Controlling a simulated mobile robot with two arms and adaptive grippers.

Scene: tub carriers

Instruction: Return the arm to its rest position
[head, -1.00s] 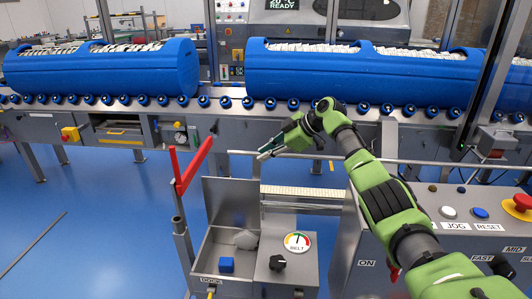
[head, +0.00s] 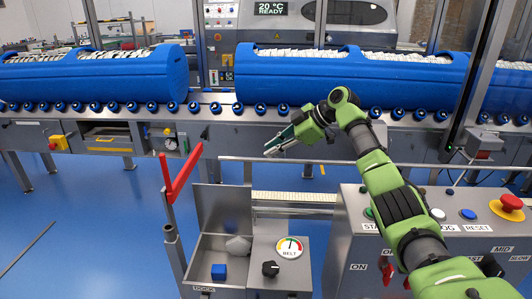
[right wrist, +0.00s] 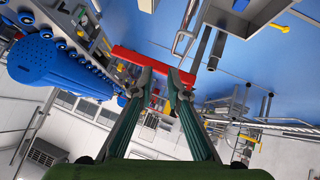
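My right arm, green and black, comes in from the lower right of the head view, over the control panel. Its right gripper (head: 272,148) hangs in the air in front of the conveyor, pointing left. Nothing is seen in it. In the right wrist view the two fingers (right wrist: 162,78) stand apart with a gap between them, and a red bar (right wrist: 138,60) shows beyond their tips. My left gripper is in no view.
Blue tubs (head: 95,75) of white pieces stand on the roller conveyor (head: 215,108). A red lever (head: 181,172) rises left of the gripper, near a grey box with a BELT dial (head: 289,247). The control panel (head: 350,225) lies under the arm. Blue floor is open at left.

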